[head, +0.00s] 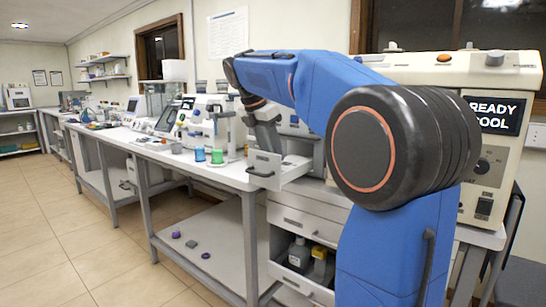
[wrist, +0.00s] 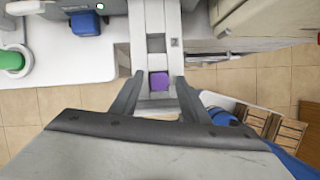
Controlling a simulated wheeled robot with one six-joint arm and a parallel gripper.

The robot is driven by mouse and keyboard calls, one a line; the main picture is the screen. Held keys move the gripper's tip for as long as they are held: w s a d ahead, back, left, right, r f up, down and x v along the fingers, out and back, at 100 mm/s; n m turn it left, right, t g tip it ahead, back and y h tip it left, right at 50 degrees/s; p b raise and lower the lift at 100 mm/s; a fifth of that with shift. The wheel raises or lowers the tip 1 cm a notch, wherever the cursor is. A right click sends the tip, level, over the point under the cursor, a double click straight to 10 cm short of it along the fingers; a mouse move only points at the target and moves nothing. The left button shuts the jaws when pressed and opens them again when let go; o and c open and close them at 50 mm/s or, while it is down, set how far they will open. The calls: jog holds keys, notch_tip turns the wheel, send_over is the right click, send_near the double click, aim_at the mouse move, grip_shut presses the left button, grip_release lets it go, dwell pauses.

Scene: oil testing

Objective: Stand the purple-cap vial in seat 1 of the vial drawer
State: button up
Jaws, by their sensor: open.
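The vial drawer (head: 266,179) is pulled out from the bench in the head view. In the wrist view the drawer (wrist: 152,15) is a pale strip with dark square openings. The purple-cap vial (wrist: 159,81) shows only its square purple cap, seen from above. The cap lies in line with the near opening, and its body is hidden. My gripper (wrist: 160,78) is open, with one finger on each side of the cap and a visible gap to both. In the head view my gripper (head: 266,137) points down over the drawer; its fingertips are hard to make out.
Blue (head: 199,154) and green (head: 217,156) containers stand on the bench left of the drawer. Several small purple and grey items (head: 191,244) lie on the lower shelf. An open lower drawer holds bottles (head: 299,254). A large machine (head: 487,160) stands at right.

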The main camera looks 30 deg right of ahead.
jog(key=v, duration=0.9)
jog(key=shift+a+r, duration=0.1)
jog(key=shift+r, duration=0.3)
jog(key=s+a+f+m+t+y, duration=0.1)
jog(key=s+a+f+m, duration=0.2)
jog(key=s+f+m, duration=0.3)
jog(key=s+a+f+m+t+y, duration=0.1)
jog(key=s+a+f+m, duration=0.3)
jog(key=s+f, duration=0.9)
jog(key=s+a+f+m+t+y, duration=0.2)
jog(key=s+f+m, duration=0.7)
jog(key=f, duration=0.9)
jog(key=s+a, duration=0.1)
jog(key=a, duration=0.1)
jog(key=shift+s+a+m, duration=0.25)
jog(key=shift+s+m, duration=0.05)
jog(key=shift+m, duration=0.1)
